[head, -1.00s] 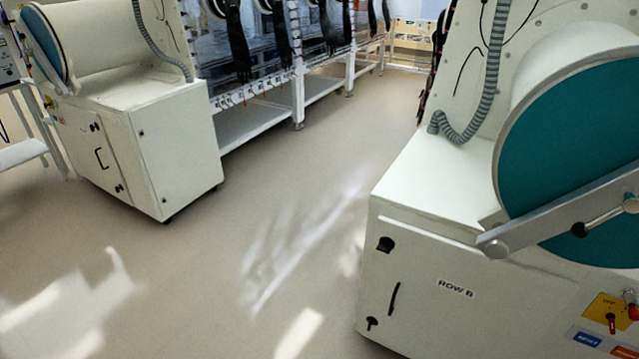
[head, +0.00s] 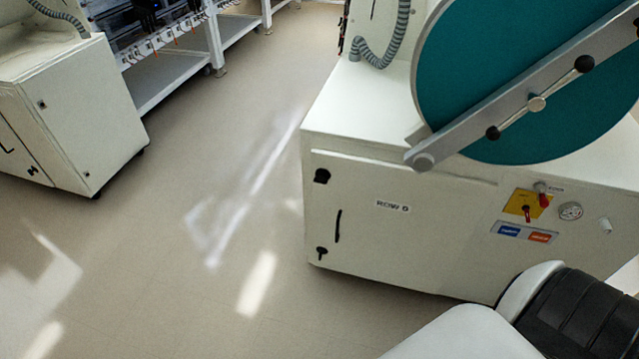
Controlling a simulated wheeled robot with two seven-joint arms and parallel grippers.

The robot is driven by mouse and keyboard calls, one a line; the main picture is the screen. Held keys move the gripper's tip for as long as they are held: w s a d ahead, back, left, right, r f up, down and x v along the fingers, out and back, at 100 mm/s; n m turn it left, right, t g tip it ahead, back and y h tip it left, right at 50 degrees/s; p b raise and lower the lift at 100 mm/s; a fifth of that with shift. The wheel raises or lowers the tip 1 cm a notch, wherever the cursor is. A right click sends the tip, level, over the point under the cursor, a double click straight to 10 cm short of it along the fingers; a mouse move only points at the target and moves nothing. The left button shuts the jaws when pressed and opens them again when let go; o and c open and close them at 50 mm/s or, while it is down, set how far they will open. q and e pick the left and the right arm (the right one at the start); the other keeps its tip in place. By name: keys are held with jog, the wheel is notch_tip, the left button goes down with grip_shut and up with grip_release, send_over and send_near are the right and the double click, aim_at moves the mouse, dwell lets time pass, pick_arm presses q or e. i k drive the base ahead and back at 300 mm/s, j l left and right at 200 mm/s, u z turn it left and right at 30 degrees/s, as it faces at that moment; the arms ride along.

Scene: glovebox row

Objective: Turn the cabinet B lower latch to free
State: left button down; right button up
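The upper latch (head: 321,176) is a larger black piece near the upper left corner. A black vertical handle (head: 338,225) sits between them. The door looks closed. Neither of my grippers shows; a white and black part of my own arm fills the bottom right corner.
A teal round door (head: 470,80) with a grey bar is above cabinet B. A yellow switch plate (head: 526,205) with red switches is on the front at right. Another white cabinet (head: 90,110) stands at left. The floor (head: 190,270) between is clear.

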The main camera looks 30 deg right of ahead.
aim_at(321, 250)
jog(key=z, duration=1.05)
